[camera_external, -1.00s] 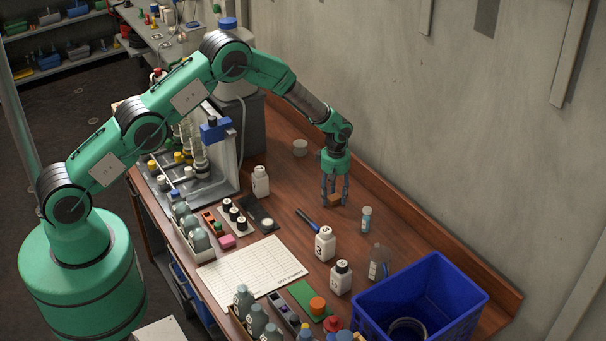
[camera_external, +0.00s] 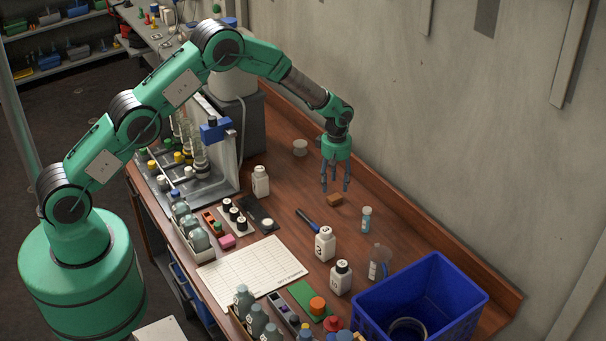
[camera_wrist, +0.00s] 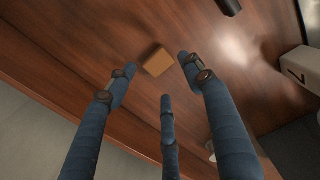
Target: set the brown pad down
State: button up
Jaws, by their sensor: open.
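The brown pad (camera_external: 335,200) is a small block lying on the wooden bench top (camera_external: 300,177). My gripper (camera_external: 336,188) is above it, with its blue fingers spread and empty. A gap shows between the fingertips and the pad. In the wrist view the pad (camera_wrist: 157,62) lies past the fingertips, between the left and right fingers of my gripper (camera_wrist: 160,80). Nothing hides it there.
A small clear vial (camera_external: 366,219) stands right of the pad. A dark blue marker (camera_external: 307,220) and a white bottle (camera_external: 325,244) are in front. A blue bin (camera_external: 465,308) stands at the right end. The wall runs behind the bench.

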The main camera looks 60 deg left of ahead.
notch_tip(320, 180, up, 6)
jog(key=shift+r, duration=0.15)
jog(key=shift+r, duration=0.1)
dwell(0.7)
notch_tip(320, 180, up, 19)
jog(key=m+t, duration=0.1)
jog(key=m, duration=0.3)
send_over(334, 197)
jog(key=s, duration=0.8)
jog(key=s+r+m+t, duration=0.2)
jog(key=s+r+m, duration=0.2)
jog(key=s+r, duration=1.05)
jog(key=s+r+m+t, duration=0.15)
jog(key=s+r, duration=0.25)
jog(key=s, duration=0.4)
jog(key=s+r+m+g, duration=0.1)
jog(key=s+r+m, duration=0.25)
jog(key=s, duration=0.35)
jog(key=s+m+t, duration=0.2)
jog(key=s+m, duration=0.2)
jog(key=s, duration=1.5)
jog(key=shift+s+a+f+m, duration=0.25)
jog(key=shift+a+f+m, duration=0.05)
jog(key=shift+f+m, duration=0.1)
